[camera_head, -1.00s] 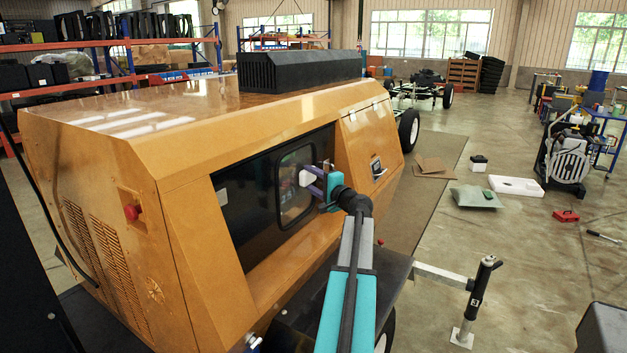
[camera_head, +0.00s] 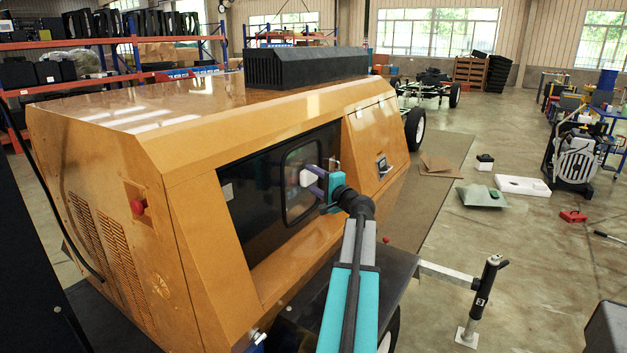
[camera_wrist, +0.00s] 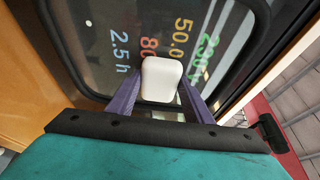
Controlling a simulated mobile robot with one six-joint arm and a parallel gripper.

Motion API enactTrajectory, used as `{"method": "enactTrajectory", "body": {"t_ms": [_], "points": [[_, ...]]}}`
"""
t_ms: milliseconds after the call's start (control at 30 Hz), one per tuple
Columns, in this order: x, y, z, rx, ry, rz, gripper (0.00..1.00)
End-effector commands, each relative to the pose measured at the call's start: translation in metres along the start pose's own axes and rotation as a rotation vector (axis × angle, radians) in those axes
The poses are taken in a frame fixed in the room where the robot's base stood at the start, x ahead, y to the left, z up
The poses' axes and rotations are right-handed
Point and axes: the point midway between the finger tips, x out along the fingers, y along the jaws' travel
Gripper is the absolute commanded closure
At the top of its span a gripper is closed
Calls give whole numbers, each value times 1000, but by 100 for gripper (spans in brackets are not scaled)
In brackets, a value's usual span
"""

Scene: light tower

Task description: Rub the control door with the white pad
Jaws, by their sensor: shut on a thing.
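The control door (camera_head: 301,183) is a dark glazed panel with a rounded black frame, set in the recess on the side of the orange machine. In the wrist view the door (camera_wrist: 104,52) fills the upper part, with coloured figures showing on its pane. The white pad (camera_wrist: 161,80) is a small rounded block between the purple fingers of my gripper (camera_wrist: 162,98), which is shut on it. In the head view the pad (camera_head: 306,178) is in front of the door's pane. I cannot tell whether it touches the glass.
The orange machine body (camera_head: 190,235) surrounds the recess. A red button (camera_head: 138,206) is on its left face and a latch (camera_head: 383,164) is on the panel right of the door. A jack post (camera_head: 481,300) stands at the lower right.

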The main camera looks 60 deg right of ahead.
Motion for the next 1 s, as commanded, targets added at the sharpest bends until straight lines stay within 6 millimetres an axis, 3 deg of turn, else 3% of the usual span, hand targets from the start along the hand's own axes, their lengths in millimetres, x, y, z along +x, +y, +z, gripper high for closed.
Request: {"method": "enactTrajectory", "body": {"t_ms": [533,1000], "points": [[-10,1,32,1,-1,0,72],[-11,0,35,1,-3,0,72]]}}
